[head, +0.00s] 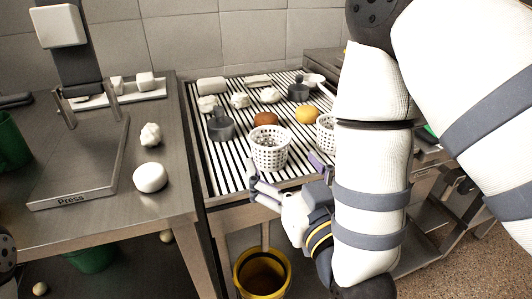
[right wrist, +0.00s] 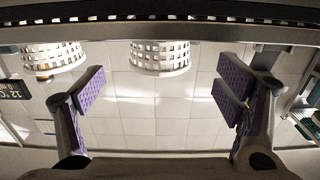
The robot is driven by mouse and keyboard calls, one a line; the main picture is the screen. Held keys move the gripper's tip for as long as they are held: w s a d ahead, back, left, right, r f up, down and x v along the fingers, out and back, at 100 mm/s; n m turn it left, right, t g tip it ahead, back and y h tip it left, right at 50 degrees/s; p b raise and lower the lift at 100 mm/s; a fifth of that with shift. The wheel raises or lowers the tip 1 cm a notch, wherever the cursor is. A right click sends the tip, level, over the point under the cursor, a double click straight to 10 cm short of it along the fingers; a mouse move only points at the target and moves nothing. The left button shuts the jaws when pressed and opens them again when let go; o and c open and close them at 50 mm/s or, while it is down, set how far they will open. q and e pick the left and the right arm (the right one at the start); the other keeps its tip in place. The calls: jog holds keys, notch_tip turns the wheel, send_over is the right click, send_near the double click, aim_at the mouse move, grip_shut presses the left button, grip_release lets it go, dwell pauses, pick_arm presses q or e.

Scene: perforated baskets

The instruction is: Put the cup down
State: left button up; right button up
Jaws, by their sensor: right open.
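My right gripper (head: 283,172) is open and empty at the front edge of the slatted rack (head: 222,183), just in front of a white perforated basket (head: 270,149). In the right wrist view its purple-padded fingers (right wrist: 163,90) are spread wide with nothing between them. A basket (right wrist: 160,57) shows beyond the fingertips, and another (right wrist: 52,58) is to the left. A second white basket (head: 325,134) on the rack is partly hidden by my right arm. Dark grey cup-like vessels (head: 221,126) and (head: 298,89) stand on the rack; I cannot tell which object is the cup. My left gripper is out of view.
Bread-like lumps (head: 307,115) and several white pieces (head: 240,101) lie on the rack. The left metal table (head: 180,205) holds a press (head: 78,185) and white lumps (head: 150,178). A yellow bucket (head: 262,275) stands below. A tiled wall closes the back.

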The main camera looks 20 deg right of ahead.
aim_at(264, 132)
jog(key=w, duration=0.7)
jog(key=shift+w+a, duration=0.1)
jog(key=shift+w, duration=0.3)
jog(key=c, duration=1)
jog(key=shift+r, duration=0.1)
